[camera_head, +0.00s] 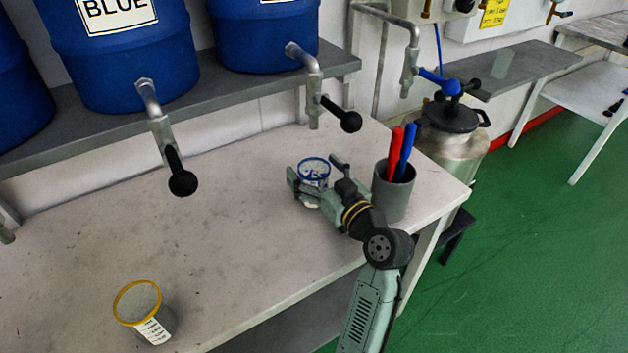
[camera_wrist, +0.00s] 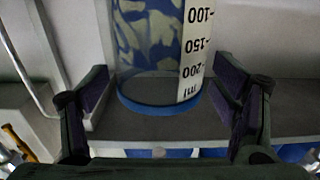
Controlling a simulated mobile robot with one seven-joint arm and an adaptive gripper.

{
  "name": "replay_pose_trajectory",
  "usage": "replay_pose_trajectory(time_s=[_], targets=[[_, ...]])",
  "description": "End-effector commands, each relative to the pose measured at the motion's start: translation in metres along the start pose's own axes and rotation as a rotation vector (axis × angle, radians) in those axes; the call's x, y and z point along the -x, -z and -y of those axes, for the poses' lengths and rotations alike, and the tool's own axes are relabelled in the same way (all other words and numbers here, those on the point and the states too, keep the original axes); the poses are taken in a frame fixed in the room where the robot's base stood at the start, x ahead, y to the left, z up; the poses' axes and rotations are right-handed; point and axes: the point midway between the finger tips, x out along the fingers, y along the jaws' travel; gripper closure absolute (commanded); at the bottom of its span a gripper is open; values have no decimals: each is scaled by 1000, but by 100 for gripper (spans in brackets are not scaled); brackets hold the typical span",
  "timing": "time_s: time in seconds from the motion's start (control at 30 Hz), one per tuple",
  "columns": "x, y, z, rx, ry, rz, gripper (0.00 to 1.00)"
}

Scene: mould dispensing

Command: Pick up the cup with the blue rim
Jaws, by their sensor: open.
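The cup with the blue rim (camera_head: 314,169) stands on the pale table below the taps in the head view. It is clear, with a blue-white pattern showing through its wall. In the wrist view the cup (camera_wrist: 148,40) shows a white scale label and its blue rim. My gripper (camera_head: 318,182) is open at the cup, with one finger on either side. In the wrist view my gripper (camera_wrist: 160,88) shows gaps between its pads and the cup. The gripper partly hides the cup's lower part in the head view.
A grey holder (camera_head: 393,192) with red and blue pens stands close to the right of my gripper. A cup with a yellow rim (camera_head: 146,313) stands at the table's front left. Taps (camera_head: 318,95) of blue barrels (camera_head: 125,55) overhang the table. The table's middle left is clear.

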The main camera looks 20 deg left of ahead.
Motion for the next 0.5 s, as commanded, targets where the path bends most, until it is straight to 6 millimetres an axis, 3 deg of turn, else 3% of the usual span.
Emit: replay_pose_trajectory(time_s=[0.27,0.5], targets=[[-3,-1,0,0,0,1,20],[-3,-1,0,0,-1,1,36]])
